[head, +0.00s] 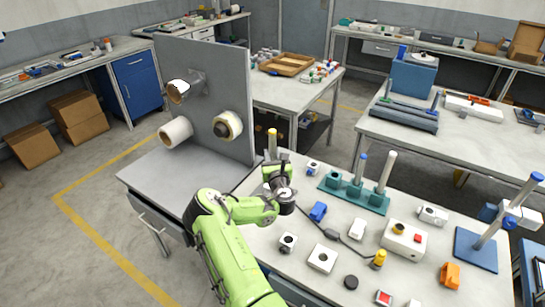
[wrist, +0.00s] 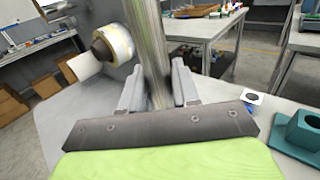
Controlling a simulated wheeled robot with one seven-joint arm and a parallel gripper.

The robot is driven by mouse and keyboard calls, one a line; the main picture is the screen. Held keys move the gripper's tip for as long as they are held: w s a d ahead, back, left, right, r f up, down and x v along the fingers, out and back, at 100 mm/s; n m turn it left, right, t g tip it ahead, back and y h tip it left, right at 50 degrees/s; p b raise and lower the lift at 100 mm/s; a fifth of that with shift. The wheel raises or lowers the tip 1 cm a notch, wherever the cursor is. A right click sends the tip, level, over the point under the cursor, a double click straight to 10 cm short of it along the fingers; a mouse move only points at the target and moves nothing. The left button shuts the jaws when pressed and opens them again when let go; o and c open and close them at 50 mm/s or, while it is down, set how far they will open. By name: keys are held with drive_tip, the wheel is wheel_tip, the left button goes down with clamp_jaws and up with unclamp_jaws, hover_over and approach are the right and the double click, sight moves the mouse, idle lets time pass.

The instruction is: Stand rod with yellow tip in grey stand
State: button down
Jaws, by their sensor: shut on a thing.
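The rod with the yellow tip (head: 272,140) stands about upright in my gripper (head: 276,173), above the left part of the near table. In the wrist view the grey rod (wrist: 155,45) passes between the two fingers of my gripper (wrist: 158,88), which are shut on it; its tip is out of that view. I cannot tell surely which is the grey stand.
A teal rack (head: 352,196) with upright rods stands right of my gripper. A grey upright panel (head: 205,90) carrying rolls (head: 228,125) is at the left. A blue block (head: 318,211), a cable and a yellow-topped button (head: 378,258) lie among the blocks.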

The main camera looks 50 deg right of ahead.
drive_tip(key=shift+f, duration=0.1)
drive_tip(key=c, duration=0.8)
unclamp_jaws()
drive_tip(key=shift+o, duration=0.2)
drive_tip(key=b+v, duration=1.3)
drive_tip(key=v, duration=0.2)
drive_tip(key=shift+s+a, duration=0.25)
drive_tip(key=shift+a, duration=0.1)
